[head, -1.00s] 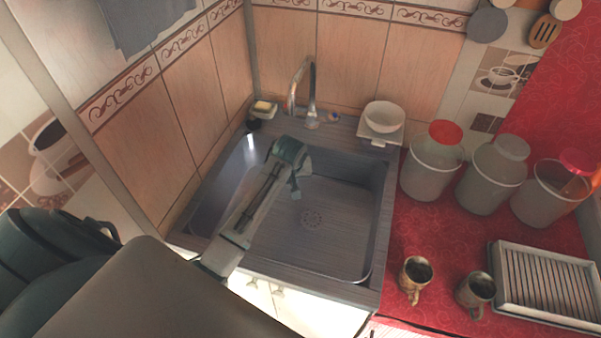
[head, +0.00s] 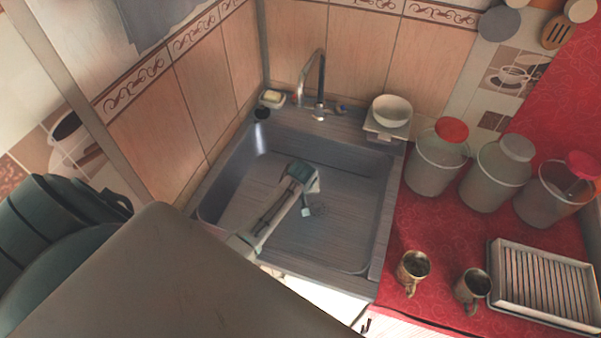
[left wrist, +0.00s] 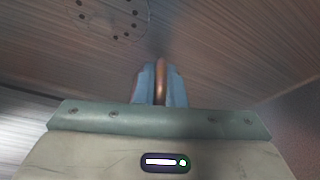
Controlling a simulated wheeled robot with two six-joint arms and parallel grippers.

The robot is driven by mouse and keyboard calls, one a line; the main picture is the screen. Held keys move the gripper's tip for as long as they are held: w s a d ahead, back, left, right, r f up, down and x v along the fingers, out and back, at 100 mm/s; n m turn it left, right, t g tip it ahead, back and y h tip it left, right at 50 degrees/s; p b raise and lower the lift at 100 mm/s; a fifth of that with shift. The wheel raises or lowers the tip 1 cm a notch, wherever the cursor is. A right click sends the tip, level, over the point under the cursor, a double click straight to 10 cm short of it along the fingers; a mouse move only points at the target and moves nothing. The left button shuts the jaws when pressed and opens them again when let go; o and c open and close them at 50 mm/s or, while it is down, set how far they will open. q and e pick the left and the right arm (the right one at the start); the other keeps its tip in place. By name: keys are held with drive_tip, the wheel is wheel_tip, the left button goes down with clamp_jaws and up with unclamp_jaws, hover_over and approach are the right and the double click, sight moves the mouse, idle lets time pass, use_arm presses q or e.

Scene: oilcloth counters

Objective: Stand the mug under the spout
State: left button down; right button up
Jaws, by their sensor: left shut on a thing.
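The faucet with its curved spout (head: 314,70) stands at the back of the grey sink (head: 374,225). My left gripper (head: 309,193) is over the middle of the basin, in front of the faucet, near the drain. In the left wrist view my left gripper (left wrist: 160,85) is shut on a thin copper-brown thing (left wrist: 160,75); I cannot tell what it is part of. Two brownish mugs stand on the red counter to the right of the sink, a left one (head: 413,264) and a right one (head: 472,285). My right gripper is not in view.
A white bowl (head: 391,108) sits at the sink's back right corner, and a soap dish (head: 272,98) at the back left. Lidded jars (head: 436,165) line the counter's back. A slatted rack (head: 543,285) lies right of the mugs. The basin around the gripper looks clear.

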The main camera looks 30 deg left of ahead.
use_arm(q)
drive_tip(key=c, duration=1.9)
unclamp_jaws()
drive_tip(key=o, duration=0.4)
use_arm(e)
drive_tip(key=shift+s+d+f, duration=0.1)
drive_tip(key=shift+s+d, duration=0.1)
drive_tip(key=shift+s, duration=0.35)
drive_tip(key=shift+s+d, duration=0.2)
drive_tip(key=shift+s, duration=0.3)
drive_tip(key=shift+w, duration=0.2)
use_arm(q)
drive_tip(key=shift+s+d+r, duration=0.1)
drive_tip(key=shift+r, duration=0.15)
drive_tip(key=b+v, duration=0.1)
drive_tip(key=v, duration=1)
drive_tip(key=shift+r, duration=0.3)
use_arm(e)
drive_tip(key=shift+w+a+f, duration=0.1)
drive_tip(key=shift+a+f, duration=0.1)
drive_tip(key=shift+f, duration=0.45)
